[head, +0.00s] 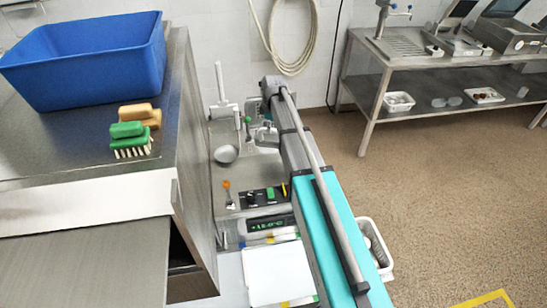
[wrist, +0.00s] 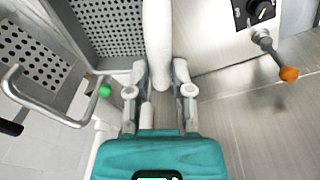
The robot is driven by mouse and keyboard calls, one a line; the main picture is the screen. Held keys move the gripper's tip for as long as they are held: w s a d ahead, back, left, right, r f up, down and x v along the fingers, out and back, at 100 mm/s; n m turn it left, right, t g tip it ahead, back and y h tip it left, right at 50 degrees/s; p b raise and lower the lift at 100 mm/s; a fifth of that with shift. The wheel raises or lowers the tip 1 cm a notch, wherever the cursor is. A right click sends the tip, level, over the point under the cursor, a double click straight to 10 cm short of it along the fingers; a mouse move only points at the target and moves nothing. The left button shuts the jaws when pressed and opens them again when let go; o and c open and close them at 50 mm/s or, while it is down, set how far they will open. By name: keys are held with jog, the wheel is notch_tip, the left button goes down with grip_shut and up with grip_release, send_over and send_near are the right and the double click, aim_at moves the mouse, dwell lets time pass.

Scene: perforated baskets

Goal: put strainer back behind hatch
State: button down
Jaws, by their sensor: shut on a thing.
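My gripper (wrist: 159,85) is shut on a smooth white rounded bar (wrist: 157,40) in the wrist view, with one finger on each side. The bar runs up out of the picture, so I cannot tell whether it belongs to the strainer or the hatch. Perforated metal panels or baskets (wrist: 105,25) lie just left of the bar. In the head view my gripper (head: 264,136) is small and low over the steel machine (head: 220,200), partly hidden by my arm. I cannot make out the strainer or the hatch for certain there.
A lever with an orange knob (wrist: 289,73) and a black dial (wrist: 262,10) are to the right. A green knob (wrist: 104,90) and bent metal handle (wrist: 45,105) are left. A blue tub (head: 90,65) and brushes (head: 133,130) stand on the left counter. The floor right is open.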

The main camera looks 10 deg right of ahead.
jog(key=s+f+n+g+y+b, duration=0.1)
jog(key=s+f+n+b, duration=0.4)
jog(key=s+f+b, duration=0.1)
jog(key=shift+d+f, duration=0.35)
jog(key=shift+f, duration=0.1)
jog(key=shift+f, duration=0.25)
jog(key=shift+f+b, duration=1.75)
jog(key=shift+b, duration=0.2)
jog(key=shift+f+b, duration=0.45)
jog(key=shift+c, duration=2.2)
grip_release()
